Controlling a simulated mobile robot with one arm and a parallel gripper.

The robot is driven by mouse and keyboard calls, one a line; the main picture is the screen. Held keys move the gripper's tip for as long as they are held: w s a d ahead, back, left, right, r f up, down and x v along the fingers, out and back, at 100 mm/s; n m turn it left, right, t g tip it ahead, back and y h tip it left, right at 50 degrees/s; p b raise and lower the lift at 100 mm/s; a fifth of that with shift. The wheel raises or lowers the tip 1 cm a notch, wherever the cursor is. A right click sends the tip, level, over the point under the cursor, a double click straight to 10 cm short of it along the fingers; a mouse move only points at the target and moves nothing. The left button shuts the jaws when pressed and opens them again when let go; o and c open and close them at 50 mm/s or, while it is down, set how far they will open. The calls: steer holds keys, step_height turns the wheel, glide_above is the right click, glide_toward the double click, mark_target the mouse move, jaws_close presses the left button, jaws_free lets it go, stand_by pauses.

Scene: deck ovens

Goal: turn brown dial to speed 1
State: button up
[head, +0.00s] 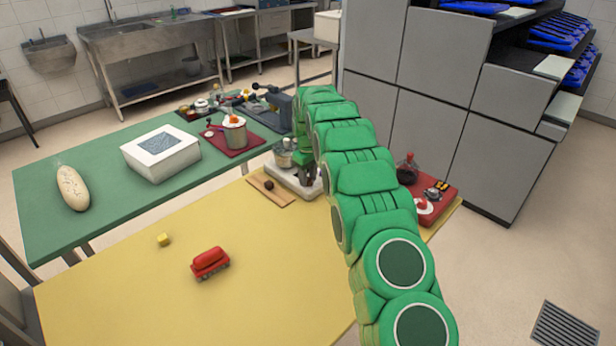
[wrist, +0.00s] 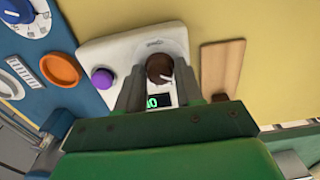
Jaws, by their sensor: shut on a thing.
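The brown dial (wrist: 159,68), with a white pointer mark, sits on the white device (wrist: 105,52) in the wrist view. My gripper (wrist: 160,76) reaches over the device, with one finger on each side of the dial, shut on it. A small dark display (wrist: 160,99) with green digits is partly hidden between the fingers; its full reading cannot be told. A purple knob (wrist: 102,78) is left of the dial. In the head view, the white device (head: 310,190) stands at the yellow table's far edge, and my arm hides the dial.
A wooden board (wrist: 222,68) lies beside the device. A blue panel with an orange knob (wrist: 60,70) is on the other side. In the head view, a red device (head: 437,200) stands right of my arm. The yellow table (head: 130,290) holds a red toy-like object (head: 210,262) and is mostly clear.

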steer(key=m, duration=0.3)
steer(key=shift+m, duration=2.3)
steer(key=o, duration=1)
steer(key=shift+r, duration=0.1)
steer(key=shift+r, duration=3.8)
